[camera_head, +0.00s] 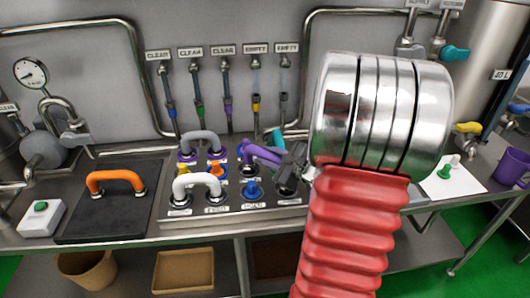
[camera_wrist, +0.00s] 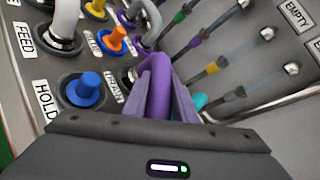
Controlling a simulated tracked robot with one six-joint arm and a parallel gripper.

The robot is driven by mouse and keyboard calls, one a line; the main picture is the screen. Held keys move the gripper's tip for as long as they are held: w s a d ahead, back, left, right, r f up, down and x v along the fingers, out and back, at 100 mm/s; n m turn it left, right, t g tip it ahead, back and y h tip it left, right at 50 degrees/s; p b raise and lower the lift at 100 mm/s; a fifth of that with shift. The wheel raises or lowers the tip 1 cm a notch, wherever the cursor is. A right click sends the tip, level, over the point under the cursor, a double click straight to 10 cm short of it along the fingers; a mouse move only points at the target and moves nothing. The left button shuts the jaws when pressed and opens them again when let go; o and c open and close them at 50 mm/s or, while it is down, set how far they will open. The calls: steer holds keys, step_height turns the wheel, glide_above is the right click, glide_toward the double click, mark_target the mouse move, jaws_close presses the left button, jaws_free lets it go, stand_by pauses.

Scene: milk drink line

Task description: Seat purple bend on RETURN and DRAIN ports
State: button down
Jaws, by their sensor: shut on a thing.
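The purple bend (camera_head: 262,154) is at the right part of the port panel (camera_head: 232,218), and my gripper (camera_head: 288,166) is shut on it. In the wrist view the purple bend (camera_wrist: 158,85) shows between the fingers, beside the DRAIN label (camera_wrist: 113,88). The bend's lower ends are mostly hidden, so I cannot tell whether they sit on the ports. The RETURN label is not readable.
A white bend (camera_head: 197,183), a grey bend (camera_head: 201,139) and a blue plug (camera_head: 252,188) stand close by on the panel. The blue plug sits at HOLD in the wrist view (camera_wrist: 84,89). An orange bend (camera_head: 115,179) rests on a black mat (camera_head: 98,226) at left. Hoses hang behind.

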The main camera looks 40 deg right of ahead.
steer(key=shift+f, duration=0.6)
steer(key=c, duration=1.4)
jaws_free()
steer(key=shift+o, duration=0.2)
steer(key=shift+f, duration=0.1)
steer(key=v, duration=1.3)
steer(key=shift+s, duration=0.4)
